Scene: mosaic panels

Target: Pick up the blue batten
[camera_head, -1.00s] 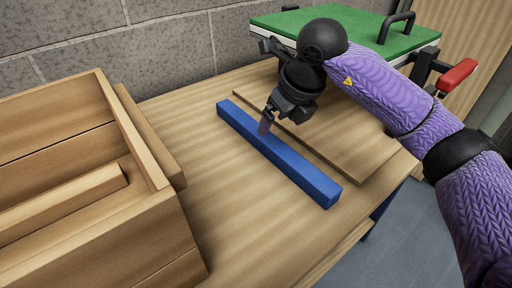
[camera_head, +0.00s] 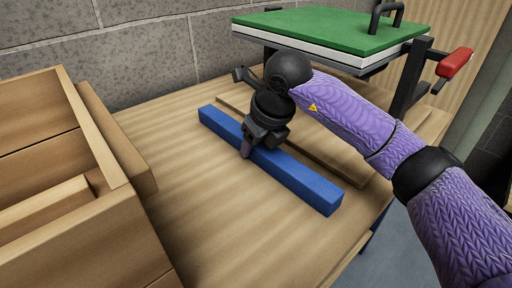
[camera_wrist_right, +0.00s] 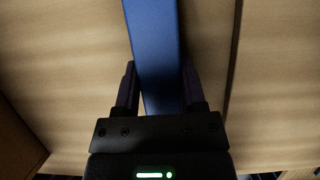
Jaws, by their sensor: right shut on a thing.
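The blue batten (camera_head: 295,175) is a long straight bar lying on the wooden table (camera_head: 190,175), slanting from upper left to lower right in the head view. My right gripper (camera_head: 247,148) is over its middle, pointing down, with a finger on the near side. In the right wrist view the batten (camera_wrist_right: 155,50) runs between the two fingers of the right gripper (camera_wrist_right: 160,85), which are shut on its sides. The batten appears still at table level; any small gap under it I cannot tell. My left gripper is not in view.
A wooden crate (camera_head: 85,245) with a wooden strip inside stands at the left. A flat wooden board (camera_head: 345,175) lies just behind the batten. A green-topped press (camera_head: 330,28) with a red handle (camera_head: 455,63) stands at the back right. Bare table lies in front of the batten.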

